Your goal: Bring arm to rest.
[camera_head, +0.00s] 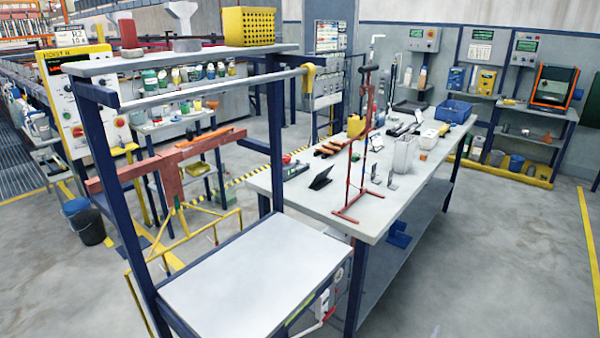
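Neither of my arms nor my grippers show in the head view. Whether they are open or shut is not visible. In front of me stands a dark blue frame (122,210) with a pale shelf top. A grey bar (215,88) crosses it, with a yellow hook (309,80) at its right end. Inside the frame is a red beam (110,182), with yellow rods below. A bare light-grey low tabletop (245,275) is at the bottom centre.
A long workbench (400,205) holds a red stand (350,213), a blue bin (453,111) and several tools. Buckets (86,225) stand on the floor at left. A yellow crate (248,27) sits on the upper shelf. Floor at right is clear.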

